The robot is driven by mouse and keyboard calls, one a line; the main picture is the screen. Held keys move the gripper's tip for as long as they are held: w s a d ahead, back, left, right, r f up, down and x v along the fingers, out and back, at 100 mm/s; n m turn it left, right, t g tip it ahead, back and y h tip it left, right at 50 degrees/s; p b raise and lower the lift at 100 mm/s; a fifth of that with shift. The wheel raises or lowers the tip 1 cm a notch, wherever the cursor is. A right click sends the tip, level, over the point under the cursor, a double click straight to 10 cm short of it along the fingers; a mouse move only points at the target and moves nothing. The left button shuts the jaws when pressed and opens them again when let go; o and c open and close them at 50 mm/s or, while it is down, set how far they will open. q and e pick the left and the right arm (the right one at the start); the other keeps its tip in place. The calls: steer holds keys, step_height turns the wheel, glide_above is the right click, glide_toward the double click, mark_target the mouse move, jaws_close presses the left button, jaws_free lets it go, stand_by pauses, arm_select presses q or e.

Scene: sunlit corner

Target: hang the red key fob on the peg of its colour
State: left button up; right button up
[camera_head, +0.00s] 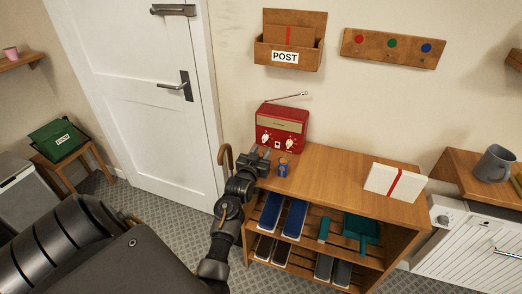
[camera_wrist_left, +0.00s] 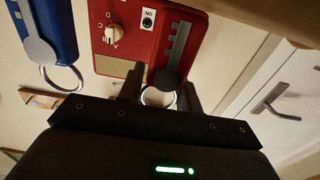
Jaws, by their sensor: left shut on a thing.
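My left gripper (camera_head: 264,158) is over the left end of the wooden cabinet, in front of the radio. In the left wrist view it (camera_wrist_left: 160,97) is shut on the metal ring of the red key fob (camera_wrist_left: 195,48). The fob, with a grey key, extends from the ring against the red radio behind, so its edges are hard to make out. I cannot pick the fob out in the head view. The peg board (camera_head: 393,48) on the wall has red (camera_head: 359,39), green (camera_head: 391,43) and blue (camera_head: 427,48) marks. My right gripper is not in view.
A blue key fob (camera_head: 283,170) is just right of my gripper; it also shows in the left wrist view (camera_wrist_left: 58,30). The red radio (camera_head: 281,128) with a slanting aerial stands behind. A white box (camera_head: 395,182) lies at right. The POST holder (camera_head: 285,57) hangs left of the board.

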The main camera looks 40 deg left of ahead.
arm_select(q)
steer(key=shift+f, duration=0.15)
steer(key=o, duration=1)
steer(key=shift+s+f+b, duration=0.15)
steer(key=shift+f+b, duration=0.1)
steer(key=shift+b, duration=0.4)
steer(key=v, duration=0.5)
steer(key=b+v, duration=0.1)
steer(key=v, duration=0.4)
steer(key=shift+s+a+r, duration=0.1)
steer(key=shift+s+r, duration=0.1)
steer(key=shift+s, duration=0.15)
